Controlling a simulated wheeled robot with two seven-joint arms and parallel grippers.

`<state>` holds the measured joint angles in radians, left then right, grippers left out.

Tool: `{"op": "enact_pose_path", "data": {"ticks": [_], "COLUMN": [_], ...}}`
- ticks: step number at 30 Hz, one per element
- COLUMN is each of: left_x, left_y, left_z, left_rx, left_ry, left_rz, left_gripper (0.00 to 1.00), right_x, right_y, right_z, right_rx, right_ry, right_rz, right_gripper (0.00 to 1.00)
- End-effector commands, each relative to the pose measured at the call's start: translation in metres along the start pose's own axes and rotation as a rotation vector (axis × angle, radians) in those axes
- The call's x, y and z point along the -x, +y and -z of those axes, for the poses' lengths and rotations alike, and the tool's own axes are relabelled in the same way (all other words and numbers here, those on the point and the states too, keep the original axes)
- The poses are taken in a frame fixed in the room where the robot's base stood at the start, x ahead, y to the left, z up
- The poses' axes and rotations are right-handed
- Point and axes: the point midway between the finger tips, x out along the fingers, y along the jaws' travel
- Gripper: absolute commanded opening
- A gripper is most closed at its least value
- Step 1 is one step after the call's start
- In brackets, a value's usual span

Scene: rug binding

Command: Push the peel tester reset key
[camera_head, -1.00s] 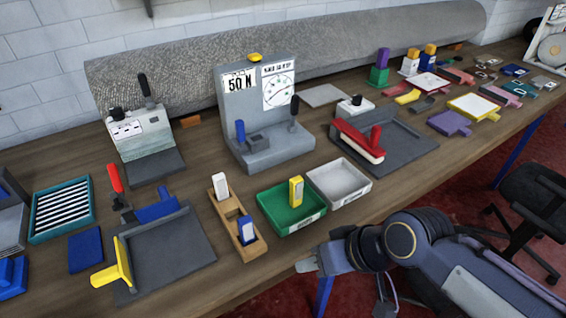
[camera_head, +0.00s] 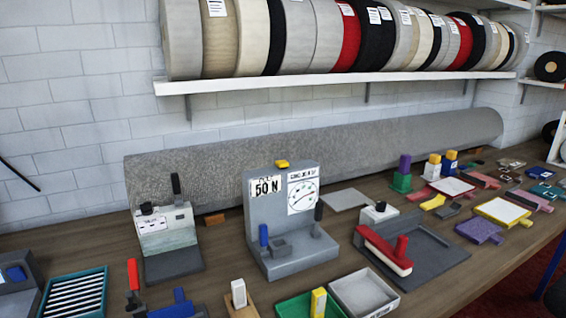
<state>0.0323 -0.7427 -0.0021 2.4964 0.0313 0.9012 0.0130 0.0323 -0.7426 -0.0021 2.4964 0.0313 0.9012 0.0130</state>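The peel tester (camera_head: 255,222) is a grey L-shaped stand on the workbench, in the middle of the view. Its upright plate carries a "50 N" label and a round dial gauge (camera_head: 303,196). A small yellow key (camera_head: 282,163) sits on the plate's top edge. A blue clamp (camera_head: 263,235) and a black lever (camera_head: 318,220) stand on its base. Nothing covers the tester's front. Neither of my grippers shows in this view.
A rolled grey rug (camera_head: 400,144) lies behind the tester. A grey device with a black lever (camera_head: 166,229) stands to its left, a red-handled tool (camera_head: 384,248) to its right. Green (camera_head: 292,307) and white (camera_head: 363,293) trays are in front. A shelf of rolls (camera_head: 330,84) hangs above.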

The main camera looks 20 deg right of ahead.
Motion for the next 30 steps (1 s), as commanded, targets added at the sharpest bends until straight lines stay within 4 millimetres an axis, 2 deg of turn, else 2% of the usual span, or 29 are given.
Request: {"op": "enact_pose_path", "data": {"ticks": [1,9,30], "left_x": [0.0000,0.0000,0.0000], "left_y": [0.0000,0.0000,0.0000], "left_z": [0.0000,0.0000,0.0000], "left_rx": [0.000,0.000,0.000], "left_ry": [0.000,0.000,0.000], "left_rz": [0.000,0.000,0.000], "left_gripper": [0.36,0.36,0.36], "right_x": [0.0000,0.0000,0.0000], "right_y": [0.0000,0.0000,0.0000], "right_z": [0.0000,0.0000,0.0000], "right_rx": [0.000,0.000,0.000], "right_ry": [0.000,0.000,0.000], "right_rz": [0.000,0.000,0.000], "right_gripper": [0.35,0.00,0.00]}}
